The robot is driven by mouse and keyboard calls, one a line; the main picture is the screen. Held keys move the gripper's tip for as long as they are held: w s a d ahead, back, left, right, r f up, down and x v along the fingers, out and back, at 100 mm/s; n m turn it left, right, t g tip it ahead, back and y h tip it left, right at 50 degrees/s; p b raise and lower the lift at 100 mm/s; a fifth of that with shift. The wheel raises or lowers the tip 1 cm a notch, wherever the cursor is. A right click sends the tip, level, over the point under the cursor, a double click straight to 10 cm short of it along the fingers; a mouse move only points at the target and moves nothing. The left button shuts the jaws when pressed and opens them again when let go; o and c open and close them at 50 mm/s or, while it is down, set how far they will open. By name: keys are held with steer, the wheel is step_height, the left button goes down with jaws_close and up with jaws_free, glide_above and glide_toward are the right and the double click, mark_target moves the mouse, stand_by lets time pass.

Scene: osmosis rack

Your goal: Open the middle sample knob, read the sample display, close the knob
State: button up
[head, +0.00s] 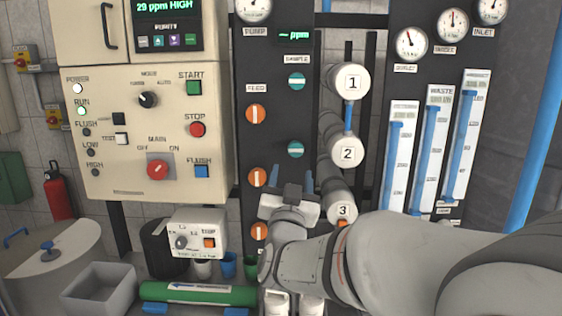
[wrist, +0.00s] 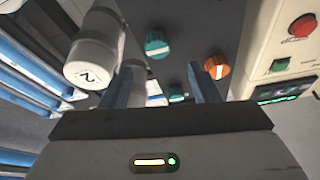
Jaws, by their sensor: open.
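The middle teal sample knob (head: 295,150) is on the dark panel under the SAMPLE label, its white bar roughly horizontal. The top teal knob (head: 296,81) is above it, its bar also near horizontal. The sample display (head: 295,35) shows green dashes and "ppm". My gripper (head: 291,177) is open and empty just below the middle knob in the head view, apart from it. In the wrist view, which is turned upside down, a teal knob (wrist: 156,45), probably the middle one, shows beyond and between the spread blue fingers (wrist: 166,85). The bottom sample knob is hidden in the head view.
White vessels 1 (head: 352,83), 2 (head: 347,152) and 3 (head: 342,211) stand close to the right of the knobs. Orange feed knobs (head: 255,113) are to the left. The cream control cabinet (head: 115,160) is further left, and flow tubes (head: 431,150) are at the right.

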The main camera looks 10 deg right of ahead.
mark_target(296, 150)
steer(key=shift+h, duration=0.4)
steer(key=p+x, duration=0.1)
steer(key=x, duration=0.7)
steer(key=shift+s+d+r+p, duration=0.1)
steer(key=shift+d+p, duration=0.05)
steer(key=shift+p, duration=0.15)
steer(key=shift+c, duration=0.4)
steer(key=c, duration=0.9)
